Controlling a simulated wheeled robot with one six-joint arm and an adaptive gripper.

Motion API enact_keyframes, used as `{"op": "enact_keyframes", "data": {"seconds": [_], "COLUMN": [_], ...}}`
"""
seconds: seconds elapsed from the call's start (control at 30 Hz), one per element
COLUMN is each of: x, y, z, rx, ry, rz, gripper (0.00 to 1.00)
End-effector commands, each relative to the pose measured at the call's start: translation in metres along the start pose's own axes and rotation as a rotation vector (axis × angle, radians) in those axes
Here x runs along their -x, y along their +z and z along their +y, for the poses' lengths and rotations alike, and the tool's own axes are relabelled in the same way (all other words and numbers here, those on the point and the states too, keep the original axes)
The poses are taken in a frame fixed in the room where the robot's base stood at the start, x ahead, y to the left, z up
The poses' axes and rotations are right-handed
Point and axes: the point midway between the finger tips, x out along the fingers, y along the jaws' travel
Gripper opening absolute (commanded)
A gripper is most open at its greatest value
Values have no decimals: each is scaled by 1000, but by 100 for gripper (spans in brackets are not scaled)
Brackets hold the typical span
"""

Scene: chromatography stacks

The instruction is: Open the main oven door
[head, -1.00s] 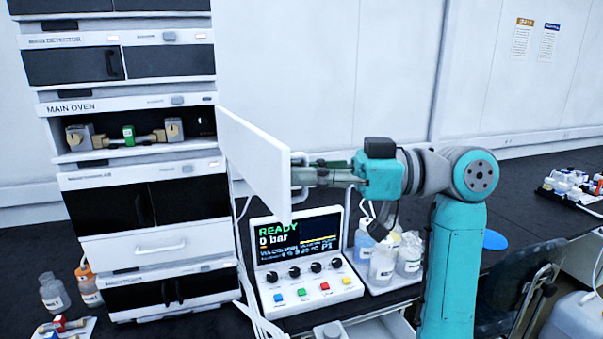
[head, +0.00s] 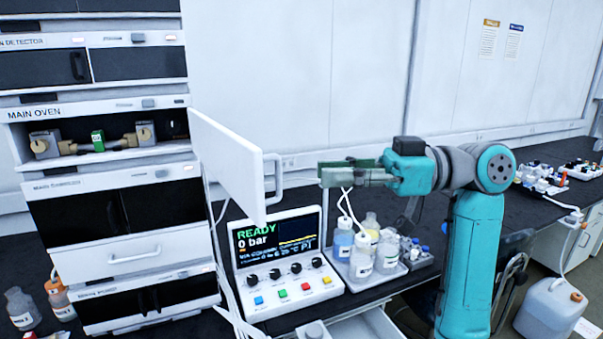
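The main oven door (head: 228,160) is a white panel swung wide open at the right side of the main oven (head: 110,110), in the stack on the left. Its bar handle (head: 279,180) faces right toward my gripper. My gripper (head: 322,172) is level with the handle, to its right, with a clear gap between them. Its two fingers look apart, with nothing between them. Inside the open oven is a column with a green label (head: 97,140) between two metal blocks.
A control unit (head: 280,262) reading READY, 0 bar stands below the door. A tray of bottles (head: 388,272) is below my gripper. An open drawer (head: 362,328) is at the front. A white jug (head: 552,308) stands on the floor at right.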

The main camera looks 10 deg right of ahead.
Motion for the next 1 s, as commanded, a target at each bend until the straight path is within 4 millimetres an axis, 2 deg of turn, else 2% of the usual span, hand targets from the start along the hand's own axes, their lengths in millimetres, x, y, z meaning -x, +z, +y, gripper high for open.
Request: {"op": "enact_keyframes", "data": {"seconds": [0.1, 0.3, 0.87, 1.0], "x": [20, 36, 38, 34], "y": [0, 0, 1, 16], "z": [1, 0, 0, 8], "rx": [-1, 0, -3, -42], "ry": [3, 0, 1, 31], "rz": [1, 0, 2, 30], "gripper": [20, 20, 20, 20]}}
